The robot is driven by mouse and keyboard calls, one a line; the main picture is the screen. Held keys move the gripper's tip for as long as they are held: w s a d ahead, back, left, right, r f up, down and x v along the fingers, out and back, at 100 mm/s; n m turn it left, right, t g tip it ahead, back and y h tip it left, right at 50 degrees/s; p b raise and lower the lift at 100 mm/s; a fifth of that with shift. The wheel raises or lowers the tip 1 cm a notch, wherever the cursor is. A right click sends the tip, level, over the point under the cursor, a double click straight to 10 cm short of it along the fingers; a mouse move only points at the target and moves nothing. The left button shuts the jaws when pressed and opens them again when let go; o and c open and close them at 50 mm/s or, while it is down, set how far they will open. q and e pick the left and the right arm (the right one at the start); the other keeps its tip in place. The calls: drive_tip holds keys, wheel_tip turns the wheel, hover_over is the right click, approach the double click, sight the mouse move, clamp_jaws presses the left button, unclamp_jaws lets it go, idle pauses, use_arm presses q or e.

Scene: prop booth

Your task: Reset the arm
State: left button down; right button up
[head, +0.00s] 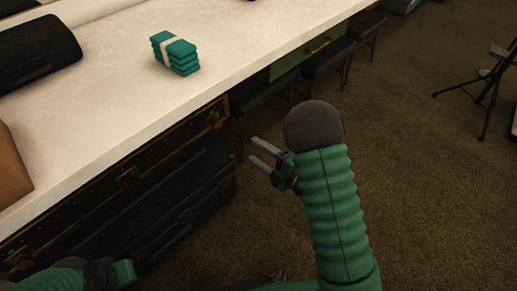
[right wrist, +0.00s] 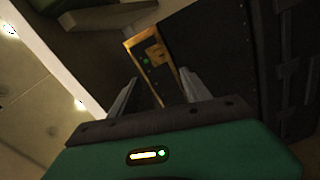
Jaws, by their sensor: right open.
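My right gripper (head: 262,155) is at the end of my green right arm, beside the front edge of the white counter and below its top. Its two grey fingers are apart with nothing between them. The right wrist view also shows the right gripper (right wrist: 158,92) open, facing a dark trunk with a brass corner fitting (right wrist: 150,60). Part of my left arm shows at the bottom left of the head view, low by the trunks. I cannot make out the left gripper's jaws there.
The white counter (head: 110,100) holds a banded teal stack (head: 175,53), a black case (head: 36,50) and a brown box (head: 10,170). Dark trunks (head: 150,190) and stools (head: 325,60) stand beneath it. A tripod stand (head: 490,80) is at right. The carpet (head: 430,180) is largely clear.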

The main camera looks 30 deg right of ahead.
drive_tip(key=shift+s, duration=0.15)
idle(0.3)
drive_tip(key=s+a+m+g+h+p, duration=0.2)
drive_tip(key=s+m+g+h, duration=0.1)
drive_tip(key=s+m+g, duration=0.5)
drive_tip(key=s+a+m+g+h+p, duration=0.25)
drive_tip(key=s+m+g, duration=0.35)
drive_tip(key=m, duration=0.5)
drive_tip(key=w+p+v, duration=0.3)
drive_tip(key=p+v, duration=1.5)
drive_tip(key=p, duration=0.1)
drive_tip(key=w+a+r+p+v, duration=0.1)
drive_tip(key=w+p+v, duration=0.2)
drive_tip(key=p+v, duration=1.5)
drive_tip(key=shift+a+r+p, duration=0.45)
drive_tip(key=shift+a+r, duration=0.15)
drive_tip(key=shift+a, duration=0.05)
